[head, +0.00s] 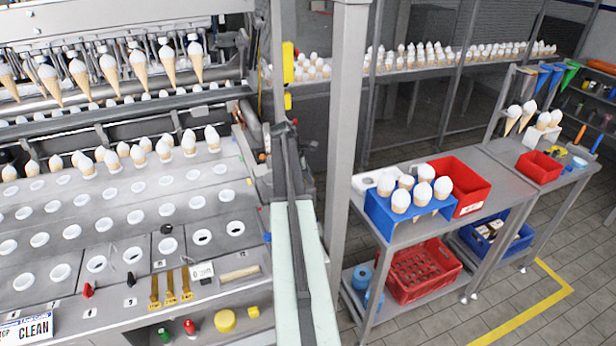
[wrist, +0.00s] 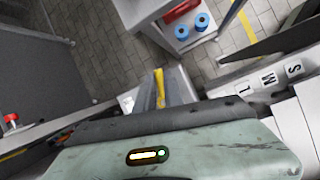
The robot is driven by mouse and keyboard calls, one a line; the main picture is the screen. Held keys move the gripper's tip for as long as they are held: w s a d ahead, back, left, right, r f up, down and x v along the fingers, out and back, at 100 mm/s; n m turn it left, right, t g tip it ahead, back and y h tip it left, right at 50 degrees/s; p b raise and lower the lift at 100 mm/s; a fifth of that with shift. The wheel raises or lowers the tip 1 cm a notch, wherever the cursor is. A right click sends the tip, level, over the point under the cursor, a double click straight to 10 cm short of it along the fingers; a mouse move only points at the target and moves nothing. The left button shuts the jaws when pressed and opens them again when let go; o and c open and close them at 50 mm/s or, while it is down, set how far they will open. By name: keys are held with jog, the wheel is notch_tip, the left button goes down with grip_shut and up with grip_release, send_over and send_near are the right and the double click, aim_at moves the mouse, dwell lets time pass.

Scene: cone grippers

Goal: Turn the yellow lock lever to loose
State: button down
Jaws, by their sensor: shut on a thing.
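In the wrist view, my gripper (wrist: 160,80) is shut on a narrow yellow piece, which I take for the yellow lock lever (wrist: 160,90). Only a thin strip of it shows between the grey fingers, and the rest is hidden. Its setting, and any mark for loose, cannot be read here. In the head view, my arm reaches up beside the grey post, and its fingers cannot be made out.
The cone machine (head: 110,210), with rows of cups, fills the left of the head view. A grey post (head: 348,150) stands close to my arm. To the right, a metal table (head: 400,228) holds a blue cone stand (head: 380,215) and a red bin (head: 466,185). Tiled floor lies beyond.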

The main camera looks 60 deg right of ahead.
jog(key=m+g, duration=0.1)
jog(key=m, duration=0.1)
jog(key=a+m+y, duration=0.1)
jog(key=m, duration=0.2)
jog(key=shift+m+g, duration=0.3)
jog(key=shift+g, duration=0.1)
jog(key=m+y, duration=0.1)
jog(key=m, duration=0.1)
jog(key=a+m, duration=0.1)
jog(key=m+g+y, duration=0.1)
jog(key=m, duration=0.1)
jog(key=shift+w+a+m+y, duration=0.1)
jog(key=shift+a+m+y, duration=0.2)
jog(key=c, duration=1.5)
grip_release()
jog(key=shift+o, duration=0.2)
jog(key=p+v, duration=0.7)
jog(key=shift+w+r, duration=0.15)
jog(key=shift+r, duration=0.25)
